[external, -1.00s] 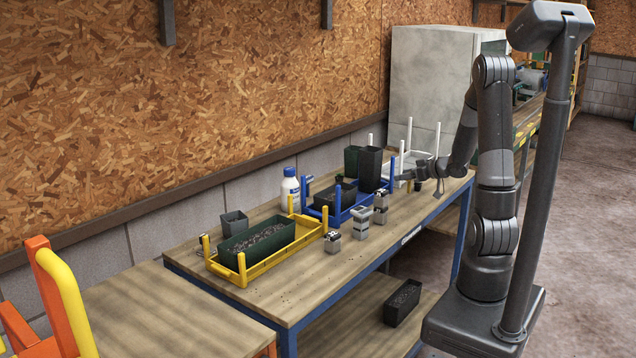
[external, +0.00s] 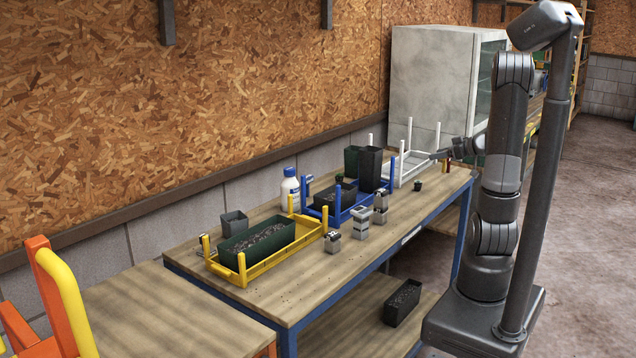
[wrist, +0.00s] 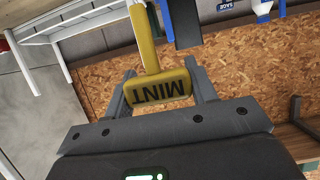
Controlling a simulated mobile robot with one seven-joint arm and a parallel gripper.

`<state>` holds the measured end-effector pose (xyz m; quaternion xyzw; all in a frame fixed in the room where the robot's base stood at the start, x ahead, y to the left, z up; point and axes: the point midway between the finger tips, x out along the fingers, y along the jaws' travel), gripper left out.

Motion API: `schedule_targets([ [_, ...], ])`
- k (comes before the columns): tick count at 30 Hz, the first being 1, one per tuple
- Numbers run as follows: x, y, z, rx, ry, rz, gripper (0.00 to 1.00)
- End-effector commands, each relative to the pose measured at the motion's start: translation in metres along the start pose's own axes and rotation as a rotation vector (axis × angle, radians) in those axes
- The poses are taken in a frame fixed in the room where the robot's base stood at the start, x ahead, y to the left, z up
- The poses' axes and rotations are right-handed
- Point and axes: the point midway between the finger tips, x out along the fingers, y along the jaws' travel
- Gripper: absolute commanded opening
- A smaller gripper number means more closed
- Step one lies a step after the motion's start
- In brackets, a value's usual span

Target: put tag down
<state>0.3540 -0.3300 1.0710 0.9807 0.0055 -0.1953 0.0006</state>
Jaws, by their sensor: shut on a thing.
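My gripper (wrist: 160,78) is shut on a yellow T-shaped tag (wrist: 148,38) with MINT in dark letters on its head. The head sits between the two fingers and the stem points away from my palm. In the external view my gripper (external: 440,155) is small, beside the white rack at the far right end of the workbench (external: 300,290). What lies straight below the tag is not clear.
The white rack (external: 413,170) stands close by. A small dark block-like item (external: 418,186) is on the bench in front of it. The blue tray (external: 340,212) with dark pots and the yellow tray (external: 262,268) with a green planter stand further left. A grey cabinet (external: 430,80) rises behind.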

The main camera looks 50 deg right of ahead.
Motion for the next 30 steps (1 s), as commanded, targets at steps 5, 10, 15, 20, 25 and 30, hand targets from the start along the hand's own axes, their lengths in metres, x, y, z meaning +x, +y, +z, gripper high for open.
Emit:
schedule_targets([
  [5, -0.013, 0.000, -0.032, -0.008, 0.003, 0.001, 0.31],
  [10, 0.008, -0.009, -0.048, -0.021, -0.001, -0.049, 0.31],
  [15, 0.042, -0.026, -0.063, -0.052, -0.001, -0.122, 0.31],
  [20, 0.087, -0.057, -0.084, -0.092, -0.001, -0.222, 0.31],
  [25, 0.139, -0.103, -0.107, -0.141, -0.001, -0.340, 0.31],
  [30, 0.186, -0.162, -0.128, -0.191, -0.001, -0.458, 0.31],
])
